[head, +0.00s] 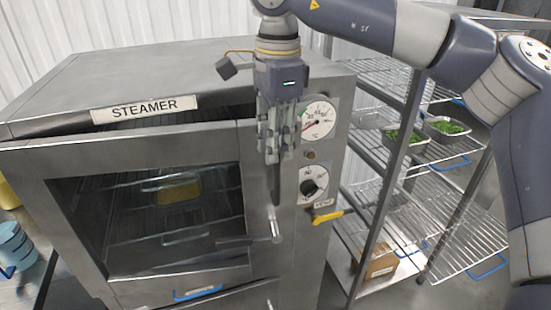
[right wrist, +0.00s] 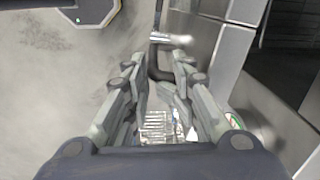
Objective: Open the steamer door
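The steamer (head: 200,70) is a large metal box labelled STEAMER. Its windowed door (head: 120,150) stands at the front, and a dark gap shows along its top edge below the label, so it looks slightly ajar. The door handle (head: 276,222) is a dark bar at the door's right edge; it also shows in the right wrist view (right wrist: 155,62). My right gripper (head: 275,155) points down over the upper handle. In the right wrist view its fingers are apart, with the handle between or just beyond their tips; contact is unclear. My left gripper is out of view.
A temperature gauge (head: 318,119), a black knob (head: 310,187) and a yellow lever (head: 327,216) sit on the panel right of the handle. A wire rack (head: 385,165) with trays of greens (head: 447,127) stands at the right. Blue containers (head: 14,243) are at the far left.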

